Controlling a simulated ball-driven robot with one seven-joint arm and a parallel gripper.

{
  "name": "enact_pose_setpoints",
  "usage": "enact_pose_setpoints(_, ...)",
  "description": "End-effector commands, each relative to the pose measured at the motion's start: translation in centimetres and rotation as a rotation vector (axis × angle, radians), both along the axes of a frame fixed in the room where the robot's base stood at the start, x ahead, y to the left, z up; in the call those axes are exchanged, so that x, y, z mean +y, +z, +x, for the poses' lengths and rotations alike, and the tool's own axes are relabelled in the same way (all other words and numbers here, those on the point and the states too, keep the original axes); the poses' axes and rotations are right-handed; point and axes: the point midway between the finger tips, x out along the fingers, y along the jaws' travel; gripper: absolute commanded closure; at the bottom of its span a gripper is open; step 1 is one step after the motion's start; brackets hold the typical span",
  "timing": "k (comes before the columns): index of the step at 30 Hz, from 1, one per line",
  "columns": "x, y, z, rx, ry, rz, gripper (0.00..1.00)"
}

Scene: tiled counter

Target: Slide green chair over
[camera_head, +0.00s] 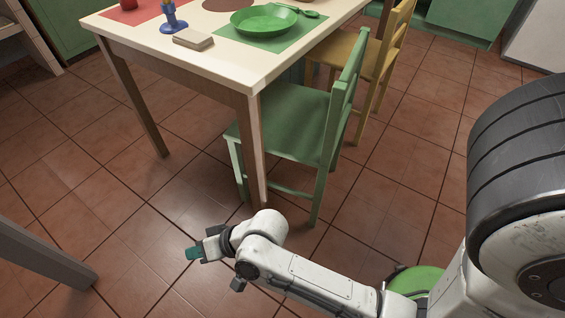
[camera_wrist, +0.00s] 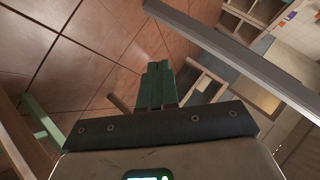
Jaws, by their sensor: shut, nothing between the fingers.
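The green chair (camera_head: 292,124) stands upright at the near right side of the table in the head view. Its seat is partly under the tabletop, and a table leg stands in front of part of it. My gripper (camera_head: 193,253) is low over the floor, to the left of and nearer than the chair, pointing left and away from it. In the wrist view my gripper (camera_wrist: 158,66) has its teal fingers together with nothing between them. A green bar (camera_wrist: 45,127), probably a chair leg, shows at the left of the wrist view. My gripper does not touch the chair.
The cream table (camera_head: 215,62) holds a green plate (camera_head: 263,19), a candle holder (camera_head: 172,17) and a beige block (camera_head: 193,39). A yellow chair (camera_head: 380,52) stands behind the green one. A grey beam (camera_head: 45,252) is at lower left. Tiled floor (camera_head: 395,215) is clear right of the chair.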

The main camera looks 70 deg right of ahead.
Motion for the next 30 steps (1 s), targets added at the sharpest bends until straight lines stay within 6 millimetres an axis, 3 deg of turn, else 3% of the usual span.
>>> enact_pose_setpoints(6, -0.5, 2.8, 5.3, -0.224, -0.236, 0.348, 1.00)
enact_pose_setpoints(15, -5.2, 5.9, 9.0, -0.510, -0.578, 0.845, 1.00)
enact_pose_setpoints(23, -11.5, 6.0, 8.7, -0.778, -0.889, 1.251, 1.00)
enact_pose_setpoints(30, -17.2, 3.6, 5.3, -1.077, -1.174, 1.562, 1.00)
